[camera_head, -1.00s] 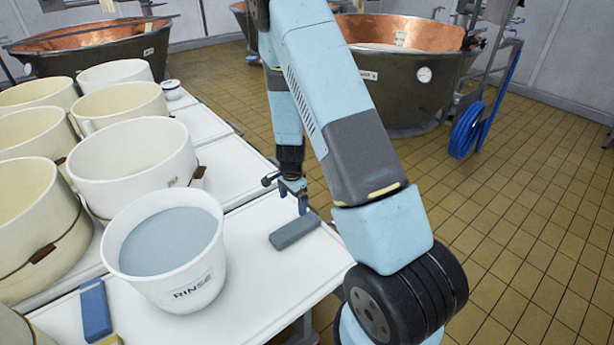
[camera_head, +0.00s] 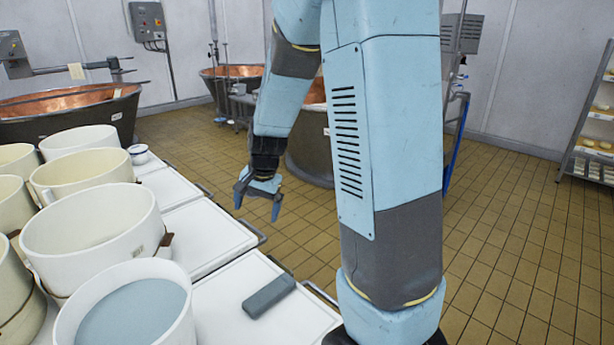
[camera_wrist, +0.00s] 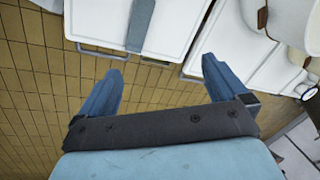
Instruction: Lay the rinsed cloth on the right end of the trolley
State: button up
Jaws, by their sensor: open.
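The cloth, a folded grey-blue strip (camera_head: 269,296), lies flat on the white top of the trolley (camera_head: 222,309), close to its right edge. It also shows in the wrist view (camera_wrist: 140,25), beyond my fingertips and partly cut off by the top edge. My gripper (camera_head: 257,208) is open and empty, raised above and behind the cloth, apart from it. In the wrist view its two blue fingers (camera_wrist: 162,82) are spread wide with nothing between them.
A white rinse tub (camera_head: 75,325) of bluish water stands left of the cloth. Several cream moulds (camera_head: 92,225) crowd the left side. Copper vats (camera_head: 70,104) stand behind, and a shelf rack (camera_head: 592,150) is at far right. The tiled floor right of the trolley is clear.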

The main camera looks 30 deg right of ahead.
jog(key=s+d+r+n+t, duration=0.1)
jog(key=s+r+n, duration=0.3)
jog(key=s+r, duration=0.5)
jog(key=s+d+r+n+t+h, duration=0.1)
jog(key=s+r+n, duration=0.3)
jog(key=s+r, duration=0.6)
jog(key=s+t, duration=0.1)
jog(key=s, duration=0.3)
jog(key=shift+s+d+r+h, duration=0.15)
jog(key=shift+s+d+h, duration=0.15)
jog(key=shift+c, duration=0.4)
